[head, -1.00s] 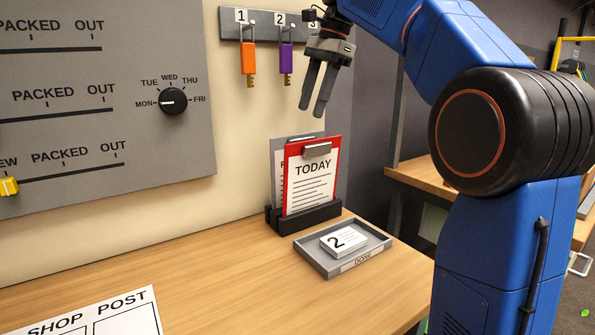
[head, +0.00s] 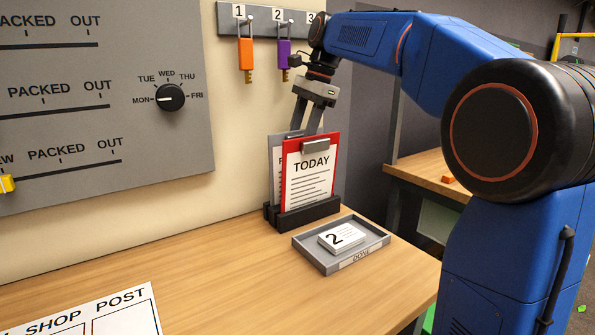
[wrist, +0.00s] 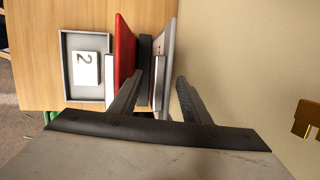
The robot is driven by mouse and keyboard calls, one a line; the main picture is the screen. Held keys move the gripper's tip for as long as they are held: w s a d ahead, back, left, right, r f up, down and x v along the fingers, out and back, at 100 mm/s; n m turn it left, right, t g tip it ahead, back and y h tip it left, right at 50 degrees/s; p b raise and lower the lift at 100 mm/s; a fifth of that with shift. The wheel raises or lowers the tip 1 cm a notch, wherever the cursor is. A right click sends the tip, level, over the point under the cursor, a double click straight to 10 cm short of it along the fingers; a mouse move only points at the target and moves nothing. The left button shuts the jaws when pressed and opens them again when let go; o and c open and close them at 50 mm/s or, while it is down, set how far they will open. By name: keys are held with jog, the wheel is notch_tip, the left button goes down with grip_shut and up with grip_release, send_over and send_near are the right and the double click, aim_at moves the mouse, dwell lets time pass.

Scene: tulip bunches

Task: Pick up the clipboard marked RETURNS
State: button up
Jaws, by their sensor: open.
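A grey clipboard (head: 275,170) stands upright in the dark rack (head: 308,215) at the back of the table. Its sheet is mostly hidden behind a red clipboard marked TODAY (head: 311,190), and only the start of its label shows. My gripper (head: 304,130) points down at the tops of the clipboards, behind the red one. Its fingers are apart. In the wrist view the fingers (wrist: 169,78) appear on either side of the grey clipboard (wrist: 168,42), with the red clipboard (wrist: 125,45) to the left. Whether they touch it I cannot tell.
A grey tray (head: 310,257) with a card marked 2 (head: 341,237) stands in front of the rack. Numbered hooks on the wall hold an orange lock (head: 246,55) and a purple lock (head: 283,53). A grey panel (head: 90,130) hangs at left. The table's middle is clear.

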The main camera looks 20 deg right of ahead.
jog(key=shift+a+f, duration=0.2)
jog(key=shift+f, duration=0.5)
jog(key=shift+c, duration=0.3)
grip_shut()
